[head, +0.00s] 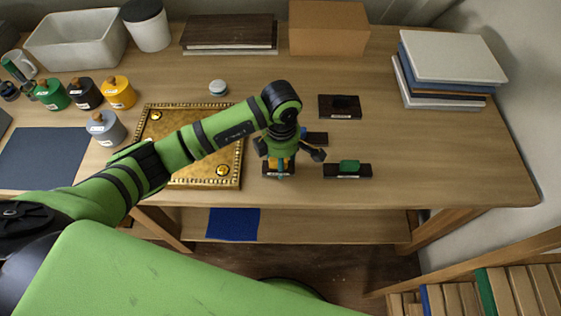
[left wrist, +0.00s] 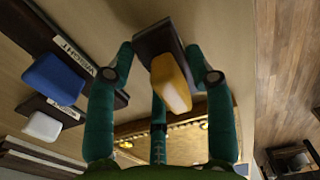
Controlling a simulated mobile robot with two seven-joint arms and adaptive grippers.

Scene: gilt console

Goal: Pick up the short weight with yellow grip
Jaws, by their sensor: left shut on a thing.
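The short weight with yellow grip shows in the left wrist view as a dark block with a yellow grip (left wrist: 172,82). In the head view its yellow grip (head: 274,163) and dark labelled base show under my left gripper (head: 281,160), near the table's front edge. My left gripper's fingers (left wrist: 163,75) close around the weight in the left wrist view and are shut on it. My right gripper is not in view.
A weight with a green grip (head: 349,166) stands to the right, and a dark block (head: 340,106) lies behind. A blue-grip weight (left wrist: 55,78) is close by in the left wrist view. A gilt-edged tray (head: 236,180) is at the left. The table's right front is clear.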

